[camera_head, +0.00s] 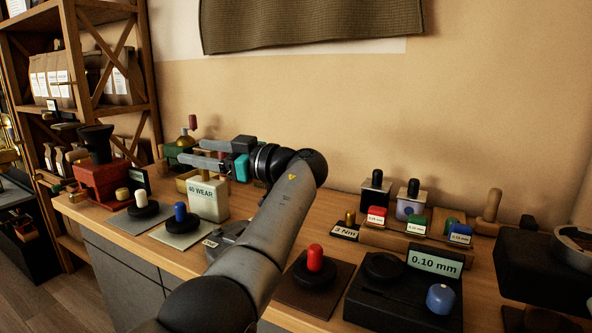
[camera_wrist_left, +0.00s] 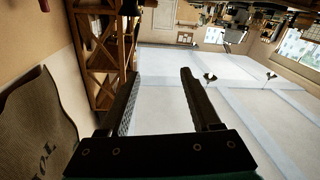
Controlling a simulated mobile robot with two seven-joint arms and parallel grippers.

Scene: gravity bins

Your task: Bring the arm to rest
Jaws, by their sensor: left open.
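My left gripper (camera_head: 205,153) is raised above the back left part of the wooden counter (camera_head: 262,203), its fingers pointing left. My left arm (camera_head: 277,222) reaches up from the bottom of the head view to it. In the left wrist view the gripper (camera_wrist_left: 160,98) is open, with nothing between its fingers. A white block labelled 40 WEAR (camera_head: 208,200) stands below the gripper in the head view. My right gripper does not show.
A red device with a black hopper (camera_head: 100,180) stands at the counter's left end. Red (camera_head: 314,258) and blue (camera_head: 181,212) knobs stand on mats. A black 0.10 mm box (camera_head: 400,302) is at the front right. A wooden shelf (camera_head: 148,75) stands back left.

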